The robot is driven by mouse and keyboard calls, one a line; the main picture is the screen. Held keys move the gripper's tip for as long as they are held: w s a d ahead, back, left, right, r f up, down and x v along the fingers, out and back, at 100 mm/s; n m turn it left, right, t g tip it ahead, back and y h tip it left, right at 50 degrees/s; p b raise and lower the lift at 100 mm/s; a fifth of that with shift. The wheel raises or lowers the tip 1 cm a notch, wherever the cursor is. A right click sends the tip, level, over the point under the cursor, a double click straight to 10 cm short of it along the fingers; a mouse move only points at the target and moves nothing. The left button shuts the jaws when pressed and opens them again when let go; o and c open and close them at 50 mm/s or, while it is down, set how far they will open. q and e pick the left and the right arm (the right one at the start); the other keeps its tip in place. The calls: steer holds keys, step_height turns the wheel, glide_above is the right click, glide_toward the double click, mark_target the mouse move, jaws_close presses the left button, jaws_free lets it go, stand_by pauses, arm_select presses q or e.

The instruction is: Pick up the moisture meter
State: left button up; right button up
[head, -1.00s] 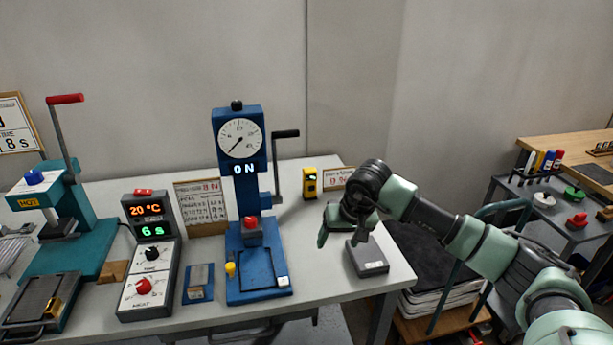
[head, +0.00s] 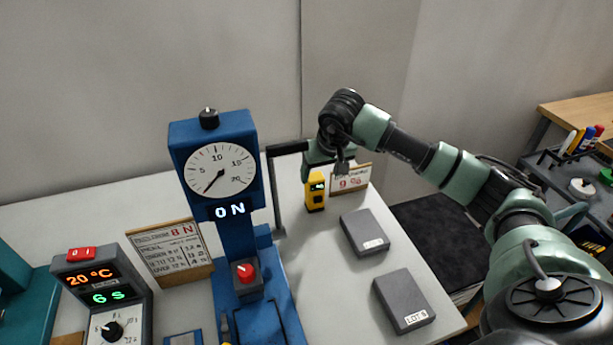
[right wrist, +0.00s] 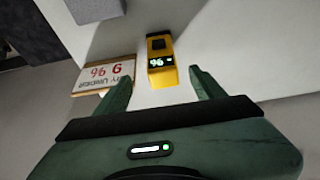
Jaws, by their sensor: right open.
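The yellow moisture meter (head: 315,192) stands upright at the back of the white table, its small dark screen lit. My right gripper (head: 332,166) is just above it, partly overlapping its top in the head view. In the right wrist view the meter (right wrist: 160,72) shows beyond and between the two green fingers of the open right gripper (right wrist: 161,84). I see no contact with the meter. My left gripper is not in view.
A blue press (head: 240,180) with a dial and black lever stands left of the meter. A 9 % sign (head: 352,179) stands close on the right, also in the right wrist view (right wrist: 104,76). Two grey blocks (head: 364,232) (head: 403,300) lie in front.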

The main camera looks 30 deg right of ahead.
mark_target(316, 178)
steer(key=shift+w+d+f, duration=0.15)
steer(key=shift+w+f, duration=0.7)
steer(key=shift+f, duration=0.05)
steer(key=shift+w+f+p, duration=0.1)
steer(key=shift+f+p, duration=0.5)
steer(key=shift+p, duration=0.1)
steer(key=p+x, duration=0.1)
steer(key=x, duration=0.3)
steer(key=shift+w, duration=0.1)
steer(key=shift+w+f, duration=0.15)
steer(key=shift+f, duration=0.1)
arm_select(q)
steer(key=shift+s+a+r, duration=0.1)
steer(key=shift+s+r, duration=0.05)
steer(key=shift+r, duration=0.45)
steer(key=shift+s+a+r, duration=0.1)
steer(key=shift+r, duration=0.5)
arm_select(e)
steer(key=shift+r, duration=0.1)
jaws_close()
